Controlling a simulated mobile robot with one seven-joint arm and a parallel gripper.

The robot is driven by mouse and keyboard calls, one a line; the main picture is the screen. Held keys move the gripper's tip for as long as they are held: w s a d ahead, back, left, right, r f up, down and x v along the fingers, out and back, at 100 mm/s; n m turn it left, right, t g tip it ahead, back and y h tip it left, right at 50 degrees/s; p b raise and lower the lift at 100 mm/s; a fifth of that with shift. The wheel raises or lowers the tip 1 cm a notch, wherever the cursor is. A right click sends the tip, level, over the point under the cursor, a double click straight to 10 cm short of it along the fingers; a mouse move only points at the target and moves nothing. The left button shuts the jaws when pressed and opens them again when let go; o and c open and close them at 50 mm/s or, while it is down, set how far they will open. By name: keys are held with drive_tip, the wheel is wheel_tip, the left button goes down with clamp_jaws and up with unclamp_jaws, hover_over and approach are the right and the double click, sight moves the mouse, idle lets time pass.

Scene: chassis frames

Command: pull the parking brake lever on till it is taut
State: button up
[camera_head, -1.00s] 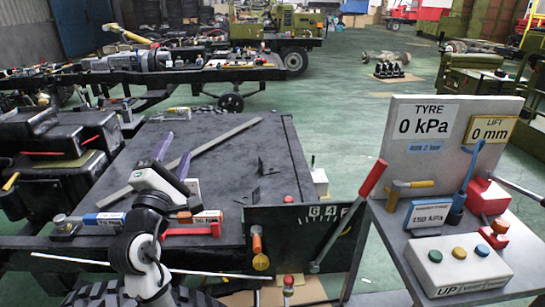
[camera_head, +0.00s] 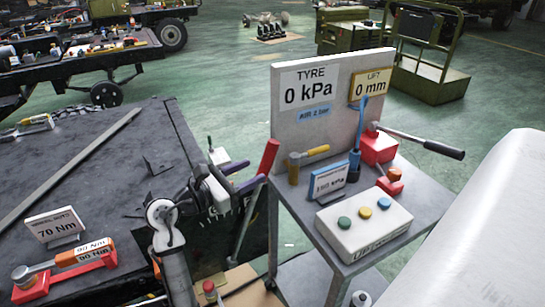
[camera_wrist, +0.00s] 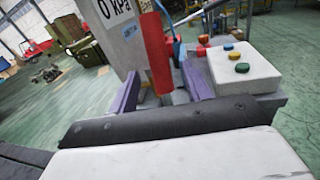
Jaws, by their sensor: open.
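The parking brake lever has a red grip (camera_head: 268,158) and a grey shaft that slopes down to the side of the dark chassis. My gripper (camera_head: 243,178) is at the lever, just below the red grip in the head view. Its purple fingers are open. In the wrist view the red grip (camera_wrist: 155,45) stands upright between the fingers of my gripper (camera_wrist: 159,72), with visible gaps on both sides. My gripper hides part of the lever's upper shaft in the head view. The head view does not show contact clearly.
The chassis top (camera_head: 95,175) lies left, with a torque wrench (camera_head: 70,262). Green floor is open behind.

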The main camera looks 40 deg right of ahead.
sight(273, 160)
drive_tip(key=d+p, duration=0.1)
drive_tip(key=d, duration=0.7)
drive_tip(key=shift+s, duration=0.15)
drive_tip(key=shift+c, duration=0.2)
clamp_jaws()
